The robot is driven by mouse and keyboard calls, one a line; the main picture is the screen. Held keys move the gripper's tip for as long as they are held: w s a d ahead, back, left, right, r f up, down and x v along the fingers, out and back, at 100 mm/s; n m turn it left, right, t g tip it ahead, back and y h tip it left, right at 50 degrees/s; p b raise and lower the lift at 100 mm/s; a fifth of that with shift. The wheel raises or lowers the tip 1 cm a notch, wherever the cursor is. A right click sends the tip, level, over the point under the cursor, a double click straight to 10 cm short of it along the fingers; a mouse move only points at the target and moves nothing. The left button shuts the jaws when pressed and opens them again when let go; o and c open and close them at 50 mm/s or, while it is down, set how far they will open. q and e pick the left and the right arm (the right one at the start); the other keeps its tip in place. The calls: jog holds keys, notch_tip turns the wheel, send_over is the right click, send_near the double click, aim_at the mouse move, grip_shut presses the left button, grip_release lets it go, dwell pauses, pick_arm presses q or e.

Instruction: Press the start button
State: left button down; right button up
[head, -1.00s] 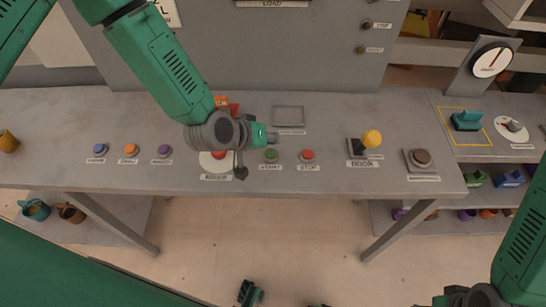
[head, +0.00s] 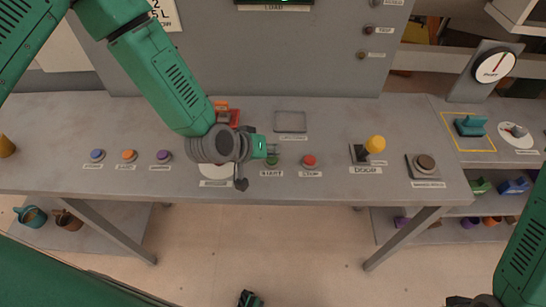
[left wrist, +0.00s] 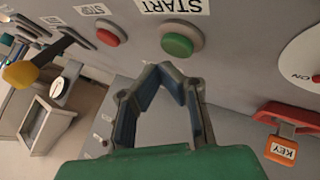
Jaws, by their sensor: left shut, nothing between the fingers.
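The green start button (head: 272,161) sits on the grey bench above its START label, partly covered by my left gripper in the head view. In the left wrist view the green button (left wrist: 178,45) shows whole in its grey ring, just beyond the fingertips. My left gripper (head: 273,152) is shut and empty, close over the button. In the left wrist view its fingertips (left wrist: 166,68) meet beside the button's near edge; I cannot tell whether they touch it.
The red stop button (head: 309,161) is close to the right. A yellow-knobbed door lever (head: 375,145) stands further right. Blue (head: 97,155), orange (head: 129,156) and purple (head: 164,156) buttons line the left bench.

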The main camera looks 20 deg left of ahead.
pick_arm(q)
jog(key=shift+a, duration=0.2)
jog(key=shift+d, duration=0.1)
jog(key=shift+f, duration=0.1)
jog(key=shift+d+f, duration=0.1)
jog(key=shift+f, duration=0.05)
jog(key=shift+f+b, duration=0.15)
jog(key=shift+b, duration=0.15)
jog(key=shift+s+f+b, duration=0.1)
jog(key=shift+f+b, duration=0.25)
jog(key=shift+f, duration=0.15)
dwell(0.7)
dwell(0.4)
jog(key=shift+r+p, duration=0.75)
jog(key=shift+r, duration=0.2)
jog(key=shift+r, duration=0.1)
